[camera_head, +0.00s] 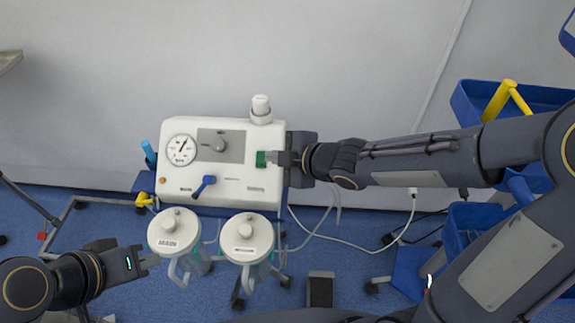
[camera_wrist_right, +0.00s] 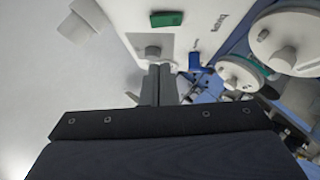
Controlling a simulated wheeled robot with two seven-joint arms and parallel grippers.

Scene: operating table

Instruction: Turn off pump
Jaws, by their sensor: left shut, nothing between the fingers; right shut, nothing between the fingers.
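The pump (camera_head: 222,195) is a white box with a round gauge (camera_head: 181,150), a grey knob (camera_head: 218,144), a blue lever (camera_head: 203,186) and a green switch (camera_head: 261,159). My right gripper (camera_head: 273,158) is shut and empty, coming from the right with its tips close beside the green switch. In the right wrist view the shut fingers (camera_wrist_right: 158,70) point at the pump face, and the green switch (camera_wrist_right: 167,18) shows beyond them, apart in the picture. I cannot tell if they touch the pump. My left gripper (camera_head: 152,261) is shut and empty, low at the left beside a canister.
Two lidded canisters (camera_head: 174,230) (camera_head: 247,238) hang in front of the pump. A white cylinder (camera_head: 261,108) stands at its back right corner. Blue bins (camera_head: 470,235) stand at the right, and tubes and cables (camera_head: 345,240) run over the blue floor.

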